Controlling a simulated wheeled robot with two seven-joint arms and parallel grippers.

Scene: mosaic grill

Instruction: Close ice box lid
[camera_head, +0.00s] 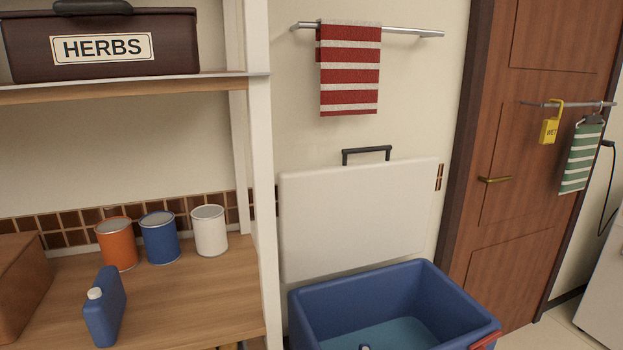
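The ice box (309,325) is a blue open-topped bin at the bottom centre-right, with a lighter blue inside and a red handle (486,340) at its front right. Its white lid (355,215) stands open, upright behind the box against the wall. A dark handle (366,152) sticks up from the lid's top edge. A small dark object lies at the bottom of the box, cut off by the frame edge. Neither of my grippers shows in the head view.
A wooden shelf unit (262,170) stands left of the box, holding paint cans, a blue jug (104,308) and a herbs box (100,45). A towel rail (410,32) with a red striped towel hangs above the lid. A brown door (520,180) is at right.

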